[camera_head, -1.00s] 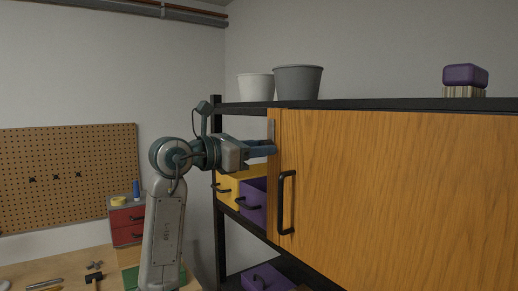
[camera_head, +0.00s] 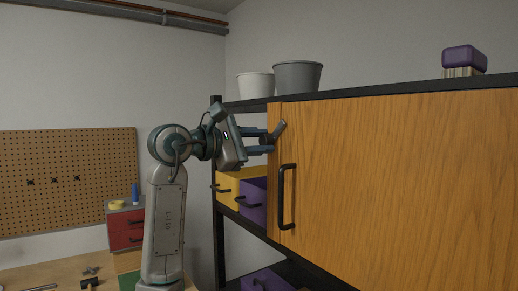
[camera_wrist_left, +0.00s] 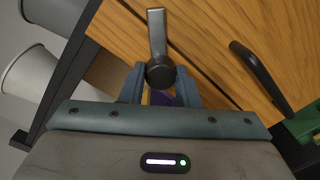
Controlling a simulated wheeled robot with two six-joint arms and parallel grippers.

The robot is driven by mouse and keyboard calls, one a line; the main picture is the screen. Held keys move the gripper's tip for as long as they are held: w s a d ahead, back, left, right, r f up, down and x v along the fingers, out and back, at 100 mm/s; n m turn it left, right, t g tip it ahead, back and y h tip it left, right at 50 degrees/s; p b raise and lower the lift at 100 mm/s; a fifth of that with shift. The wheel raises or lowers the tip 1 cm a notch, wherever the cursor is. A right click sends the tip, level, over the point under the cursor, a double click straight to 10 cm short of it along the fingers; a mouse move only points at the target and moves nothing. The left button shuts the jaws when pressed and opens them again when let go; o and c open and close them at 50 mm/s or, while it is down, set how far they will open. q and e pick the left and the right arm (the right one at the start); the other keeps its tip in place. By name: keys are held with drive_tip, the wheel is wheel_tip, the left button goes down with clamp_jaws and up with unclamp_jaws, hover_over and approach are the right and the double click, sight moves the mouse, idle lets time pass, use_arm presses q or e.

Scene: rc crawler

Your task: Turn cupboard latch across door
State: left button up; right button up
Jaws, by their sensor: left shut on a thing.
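The latch (camera_head: 279,130) is a small grey metal bar at the upper left edge of the wooden cupboard door (camera_head: 400,180). It is tilted, its top leaning right toward the door. In the left wrist view the latch bar (camera_wrist_left: 157,33) ends in a round dark knob (camera_wrist_left: 160,74). My left gripper (camera_head: 268,142) is shut on the latch, its blue-grey fingers on both sides of the knob. The door is closed and has a black handle (camera_head: 281,197). My right gripper is in neither view.
A white pot (camera_head: 256,86) and a grey pot (camera_head: 297,76) stand on the black shelf top above the latch. Yellow (camera_head: 228,184) and purple (camera_head: 252,200) drawers sit below my left wrist. A red drawer unit (camera_head: 125,228) stands at left.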

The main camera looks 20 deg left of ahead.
use_arm(q)
drive_tip(key=m+b, duration=0.1)
drive_tip(key=m, duration=0.4)
drive_tip(key=shift+b, duration=0.3)
drive_tip(key=shift+m+b, duration=0.35)
drive_tip(key=shift+m, duration=1.75)
drive_tip(key=o, duration=1)
